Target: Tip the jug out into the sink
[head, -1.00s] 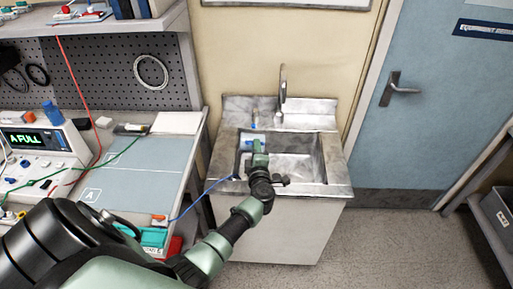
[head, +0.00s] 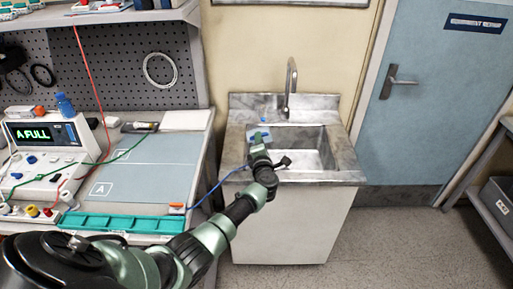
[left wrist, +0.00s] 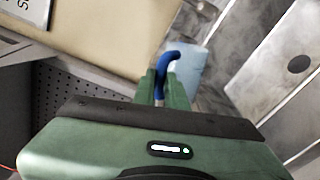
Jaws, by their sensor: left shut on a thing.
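My left gripper (head: 258,150) is shut on the blue handle of the jug (head: 262,135), over the left part of the sink. In the left wrist view the jug's blue handle (left wrist: 168,60) sits between the two green fingers, and its pale, see-through body (left wrist: 188,70) shows just beyond. The gripper hides part of the jug in the head view, and I cannot tell how far it is tilted or what is in it. The metal sink (head: 347,165) has an open basin, with a tall tap behind. My right gripper is not in view.
A blue door (head: 420,120) and a shelf with a grey bin (head: 497,205) are at right. Floor right of the sink is clear.

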